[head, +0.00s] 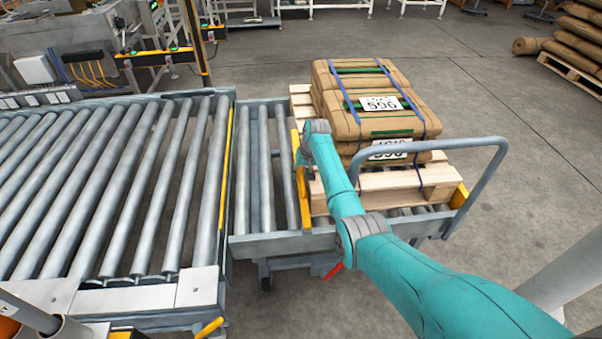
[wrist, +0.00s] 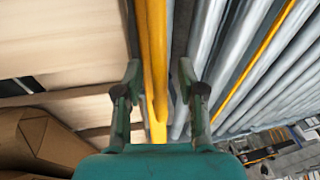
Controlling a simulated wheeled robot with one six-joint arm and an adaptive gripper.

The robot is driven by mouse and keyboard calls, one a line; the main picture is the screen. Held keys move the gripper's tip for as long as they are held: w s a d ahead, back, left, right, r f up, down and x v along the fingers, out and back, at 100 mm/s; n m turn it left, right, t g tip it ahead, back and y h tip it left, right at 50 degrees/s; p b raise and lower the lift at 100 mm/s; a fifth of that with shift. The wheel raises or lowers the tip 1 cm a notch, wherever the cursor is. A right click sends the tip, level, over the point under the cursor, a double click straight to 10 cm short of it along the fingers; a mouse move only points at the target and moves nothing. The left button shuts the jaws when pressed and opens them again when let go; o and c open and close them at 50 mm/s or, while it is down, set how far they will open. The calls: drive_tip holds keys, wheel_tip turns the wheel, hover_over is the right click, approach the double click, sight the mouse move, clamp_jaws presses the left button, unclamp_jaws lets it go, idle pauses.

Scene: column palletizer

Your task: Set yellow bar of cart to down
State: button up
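The yellow bar (head: 304,207) of the cart (head: 270,242) runs along the left side of the pallet, and it looks raised above the rollers. My gripper is at the bar in the head view, where my arm's end largely hides its fingers. In the wrist view my gripper (wrist: 158,74) is open, with one finger on each side of the yellow bar (wrist: 154,30). Gaps show between the bar and both fingers, so it is not gripped.
A wooden pallet (head: 432,180) with stacked brown sacks (head: 350,122) stands on the cart, right of the bar. The cart has a grey handle rail (head: 497,160) at right. A roller conveyor (head: 110,190) adjoins at left. Open floor (head: 530,190) lies to the right.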

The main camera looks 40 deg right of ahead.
drive_tip(key=v, duration=1.2)
